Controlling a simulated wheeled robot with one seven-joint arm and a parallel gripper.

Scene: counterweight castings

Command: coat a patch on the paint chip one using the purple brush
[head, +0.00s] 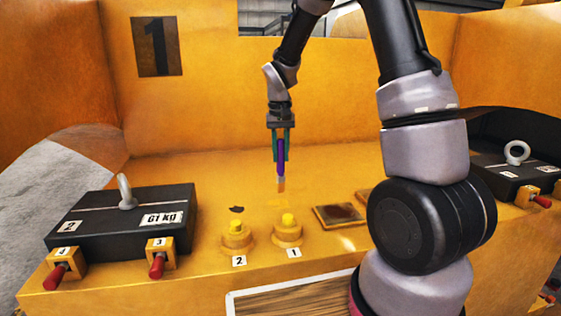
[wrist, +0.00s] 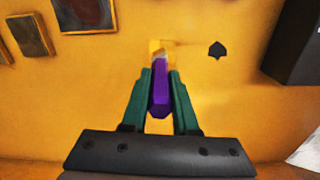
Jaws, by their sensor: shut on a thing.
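My gripper (head: 280,145) is shut on the purple brush (head: 281,158), which points down with its bristles at the low end. The wrist view shows the brush (wrist: 160,88) between the green fingers (wrist: 159,100). The bristle tip is at a lighter yellow patch (head: 281,202) on the orange surface, behind the yellow-topped knob labelled 1. I cannot tell whether the bristles touch it. The patch also shows around the tip in the wrist view (wrist: 155,46). A dark bare chip (head: 236,209) lies left of it, behind the knob labelled 2; the wrist view shows this chip (wrist: 217,50) at right.
Yellow-topped knobs labelled 1 (head: 288,230) and 2 (head: 237,237) stand in front. A black G1 KG block (head: 120,220) with an eye bolt is at left, with red-handled clamps before it. Dark framed plates (head: 339,215) lie at right. Another black block (head: 510,170) is far right.

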